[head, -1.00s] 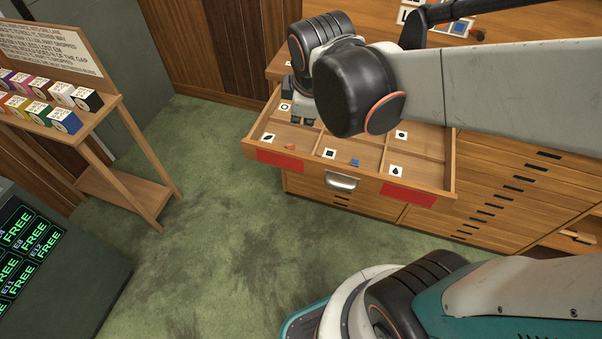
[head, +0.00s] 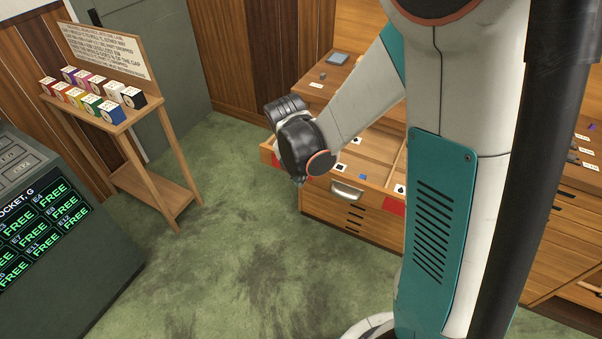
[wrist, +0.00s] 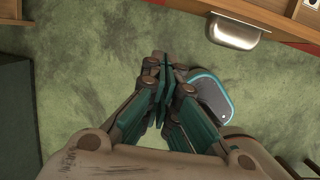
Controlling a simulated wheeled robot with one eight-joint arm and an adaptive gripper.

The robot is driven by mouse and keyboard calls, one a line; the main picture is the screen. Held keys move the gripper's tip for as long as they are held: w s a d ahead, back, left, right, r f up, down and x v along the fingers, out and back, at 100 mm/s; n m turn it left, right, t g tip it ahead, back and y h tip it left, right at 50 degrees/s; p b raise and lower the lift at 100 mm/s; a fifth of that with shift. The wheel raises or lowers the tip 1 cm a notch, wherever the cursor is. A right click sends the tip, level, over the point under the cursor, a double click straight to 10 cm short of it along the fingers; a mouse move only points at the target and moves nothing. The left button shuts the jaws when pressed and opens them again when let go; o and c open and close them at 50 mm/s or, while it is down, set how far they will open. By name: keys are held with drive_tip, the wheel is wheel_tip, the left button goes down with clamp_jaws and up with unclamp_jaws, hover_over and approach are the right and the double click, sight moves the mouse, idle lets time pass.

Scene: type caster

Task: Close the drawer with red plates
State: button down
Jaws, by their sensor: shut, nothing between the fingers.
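The drawer with red plates (head: 372,193) stands open from the wooden cabinet. Its right red plate (head: 394,206) shows beside the metal handle (head: 347,191); my wrist partly covers its left end. Small pieces and white cards with black shapes lie in its compartments. My wrist is at the drawer's front left in the head view, and the fingers are hidden there. In the wrist view my gripper (wrist: 162,70) is shut and empty over the green floor. The handle (wrist: 234,31) is beyond it to the upper right, apart from the fingers.
A wooden stand (head: 128,118) with several coloured boxes and a sign is at the left. A console with a green-lettered screen (head: 45,220) is at the lower left. Green carpet (head: 240,230) lies clear between them and the cabinet.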

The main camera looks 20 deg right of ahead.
sight(310, 179)
drive_tip(key=shift+w+d+f+b, duration=0.65)
drive_tip(key=shift+d+f+b, duration=0.1)
drive_tip(key=shift+f, duration=0.6)
drive_tip(key=shift+w+d+f+b, duration=0.7)
drive_tip(key=shift+d+f, duration=0.1)
drive_tip(key=shift+f, duration=0.5)
drive_tip(key=shift+w+d+f+b, duration=0.65)
drive_tip(key=shift+d+f+b, duration=0.1)
drive_tip(key=shift+f, duration=0.6)
